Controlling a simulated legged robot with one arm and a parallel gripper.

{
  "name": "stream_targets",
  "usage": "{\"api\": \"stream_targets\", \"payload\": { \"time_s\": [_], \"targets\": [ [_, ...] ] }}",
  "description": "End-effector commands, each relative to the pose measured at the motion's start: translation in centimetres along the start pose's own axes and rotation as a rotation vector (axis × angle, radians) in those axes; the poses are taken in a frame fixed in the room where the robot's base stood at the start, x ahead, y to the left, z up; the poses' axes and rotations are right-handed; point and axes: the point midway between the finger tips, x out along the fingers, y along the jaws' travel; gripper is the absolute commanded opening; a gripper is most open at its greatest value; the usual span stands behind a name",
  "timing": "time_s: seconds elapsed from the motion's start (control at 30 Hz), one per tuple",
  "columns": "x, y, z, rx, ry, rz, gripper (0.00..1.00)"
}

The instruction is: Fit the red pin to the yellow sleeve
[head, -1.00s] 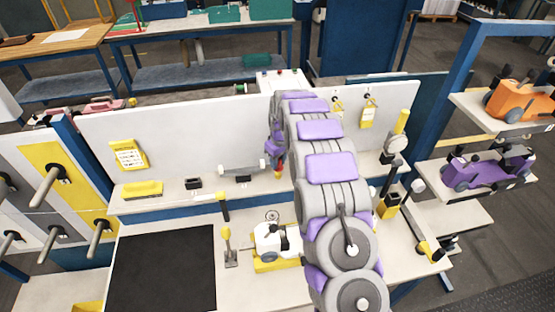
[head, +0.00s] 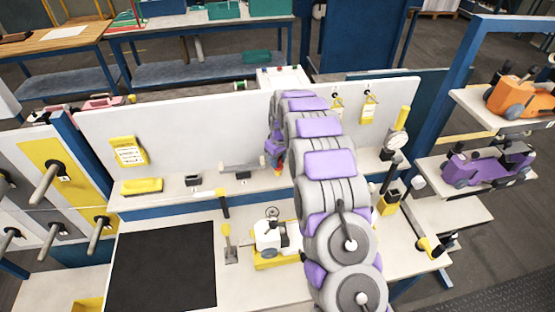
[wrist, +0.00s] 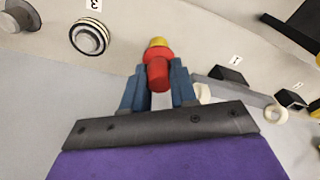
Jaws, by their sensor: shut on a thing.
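My gripper (wrist: 158,90) has blue fingers and is shut on the red pin (wrist: 158,72), which shows between the fingertips in the wrist view. A yellow piece (wrist: 158,42) sits at the pin's far end. I cannot tell whether it is the yellow sleeve or part of the pin. In the head view my gripper (head: 274,158) is above the shelf by the white back panel, at the left side of my arm. The red and yellow parts are small there, and my arm hides what lies behind it.
A grey bar-shaped tool (wrist: 238,88) lies close to the right of the fingers in the wrist view. A striped round piece (wrist: 90,37) is at upper left. In the head view, a black mat (head: 160,268) and a white and yellow toy vehicle (head: 270,242) are on the bench below.

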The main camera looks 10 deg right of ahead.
Motion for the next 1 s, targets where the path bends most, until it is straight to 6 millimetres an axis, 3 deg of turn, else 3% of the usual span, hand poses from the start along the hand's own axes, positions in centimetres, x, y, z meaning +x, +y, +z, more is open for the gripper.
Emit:
{"api": "stream_targets", "payload": {
  "time_s": [0.5, 0.53, 0.83, 1.0],
  "targets": [
    [1.4, 0.0, 0.2, 0.0, 0.0, 0.0, 0.0],
    [1.4, 0.0, 0.1, 0.0, 0.001, 0.0, 0.29],
    [1.3, 0.0, 0.1, 0.0, 0.0, 0.0, 0.57],
    [1.3, 0.0, 0.1, 0.0, 0.0, 0.0, 0.57]
  ]
}}
